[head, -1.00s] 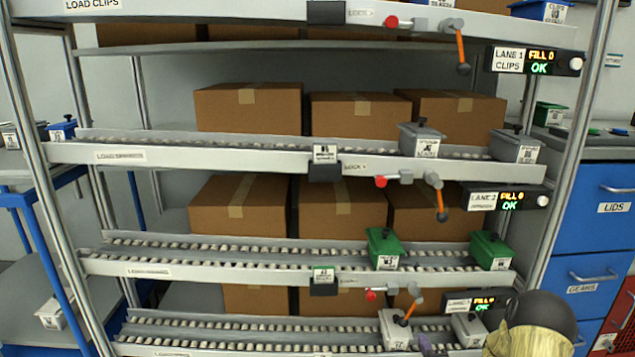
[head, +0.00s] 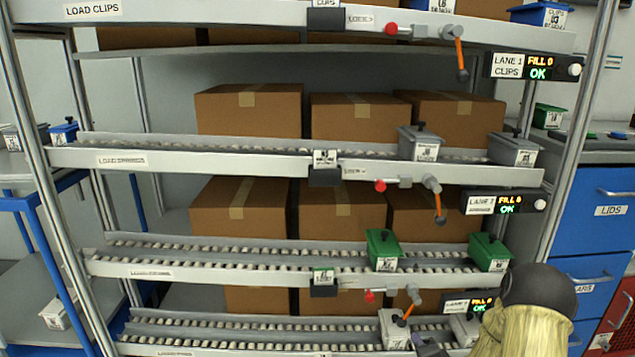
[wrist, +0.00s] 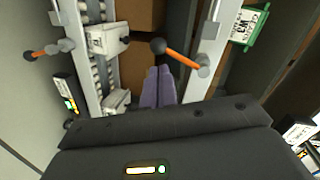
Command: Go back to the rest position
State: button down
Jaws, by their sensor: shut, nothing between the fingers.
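My gripper (wrist: 158,88) shows in the wrist view as two purple fingers pressed together, with nothing between them. It points in among the rack's lanes, beside an orange lever with a black knob (wrist: 180,56). White bins sit on a roller lane to its left, one upper (wrist: 106,40) and one lower (wrist: 116,102). In the head view my arm covers the lower right corner, in front of the bottom lane's end.
The flow rack (head: 300,170) fills the head view. It carries grey bins (head: 420,145), green bins (head: 383,250) and a white bin (head: 394,330), with cardboard boxes (head: 248,112) behind. Levers (head: 438,200) stick out in front. Blue drawers (head: 612,200) stand at right.

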jog(key=s+a+r+n+g+p, duration=0.3)
jog(key=s+r+n+g+p, duration=0.15)
jog(key=s+r, duration=0.4)
jog(key=s+a+r+n+g+h+p, duration=0.1)
jog(key=s+a+r+n+g+p, duration=0.35)
jog(key=s+r, duration=0.35)
jog(key=s+a+r+n+g+p, duration=0.3)
jog(key=s+r+n+g+p, duration=0.15)
jog(key=s+r, duration=0.35)
notch_tip(320, 180, up, 38)
jog(key=w+p, duration=0.1)
jog(key=p, duration=3.6)
jog(key=shift+w+d+t, duration=0.15)
jog(key=shift+w+t, duration=0.05)
jog(key=shift+t, duration=0.15)
jog(key=shift+f, duration=0.15)
jog(key=shift+d, duration=0.1)
